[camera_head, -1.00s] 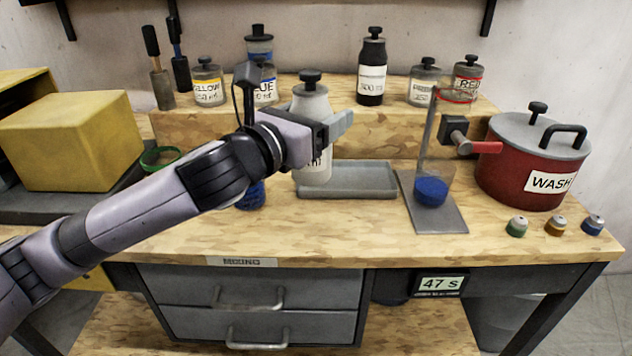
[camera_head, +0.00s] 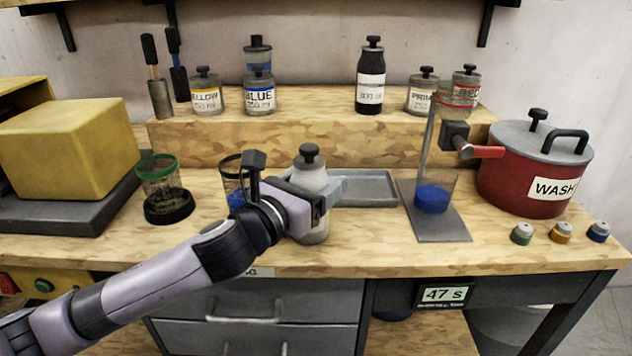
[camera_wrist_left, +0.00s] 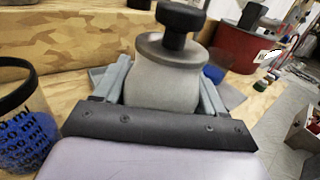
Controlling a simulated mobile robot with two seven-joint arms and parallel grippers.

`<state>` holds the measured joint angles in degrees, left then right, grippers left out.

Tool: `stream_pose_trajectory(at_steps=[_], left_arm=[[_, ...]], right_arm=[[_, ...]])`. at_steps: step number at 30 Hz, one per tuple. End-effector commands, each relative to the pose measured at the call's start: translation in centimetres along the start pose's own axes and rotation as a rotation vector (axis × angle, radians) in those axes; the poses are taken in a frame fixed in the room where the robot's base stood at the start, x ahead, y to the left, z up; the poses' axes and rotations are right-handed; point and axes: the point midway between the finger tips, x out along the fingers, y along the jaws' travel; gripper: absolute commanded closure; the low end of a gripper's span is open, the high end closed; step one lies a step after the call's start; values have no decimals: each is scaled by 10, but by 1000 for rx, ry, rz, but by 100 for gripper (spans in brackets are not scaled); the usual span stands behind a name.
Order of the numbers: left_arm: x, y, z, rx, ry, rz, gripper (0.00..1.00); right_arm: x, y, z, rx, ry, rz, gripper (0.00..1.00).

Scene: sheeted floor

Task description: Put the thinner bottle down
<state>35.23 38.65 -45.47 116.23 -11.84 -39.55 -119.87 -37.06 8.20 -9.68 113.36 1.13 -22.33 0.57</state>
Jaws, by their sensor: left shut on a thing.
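The pale grey bottle (camera_head: 313,177) with a black knob stopper is in my left gripper (camera_head: 328,190). The gripper is shut around its upper body, and the bottle is upright over the front part of the bench, left of the grey tray. Its label is hidden behind the gripper. I cannot tell whether its base touches the bench top. In the left wrist view the bottle (camera_wrist_left: 165,82) stands between the two grey fingers. My right gripper is not in view.
The grey tray (camera_head: 372,202) lies behind and right of the bottle, empty. A blue-filled beaker (camera_head: 434,196) stands on a stand, with a red pot (camera_head: 530,172) beyond. A green-rimmed cup (camera_head: 160,178) stands left. Bare bench (camera_head: 380,240) lies to the bottle's right.

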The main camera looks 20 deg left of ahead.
Motion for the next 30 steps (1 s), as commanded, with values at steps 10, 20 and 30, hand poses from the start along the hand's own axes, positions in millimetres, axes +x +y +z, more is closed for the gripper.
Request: stream_pose_trajectory(at_steps=[10, 20, 30], left_arm=[[0, 0, -3, 1, 1, 0, 4], [-6, 1, 0, 2, 1, 1, 4], [-62, 0, -2, 4, 4, 0, 4]], right_arm=[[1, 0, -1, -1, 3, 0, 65], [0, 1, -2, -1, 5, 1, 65], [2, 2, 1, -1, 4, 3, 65]])
